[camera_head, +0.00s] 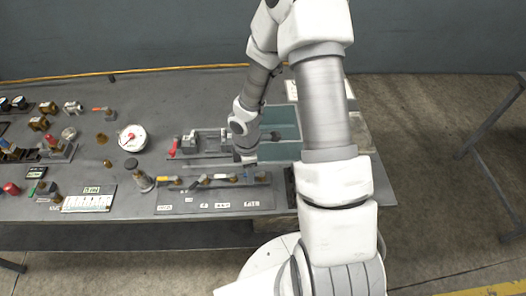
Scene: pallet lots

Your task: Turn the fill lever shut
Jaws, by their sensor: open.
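A row of small valves with lever handles (205,181) runs along the front edge of the grey bench, with small white labels below it. The label text is too small to read with certainty, so I cannot tell which is the fill lever. A yellow-tipped handle (165,178) is at the row's left end. My gripper (247,172) points down over the right part of the row. It is open, but its fingertips are small and partly hidden by my wrist, and I cannot tell whether they touch a handle.
A second valve assembly with a red handle (174,147) stands behind the row. A teal tray (283,121) is behind my arm. A metal frame (492,135) stands at right on open floor.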

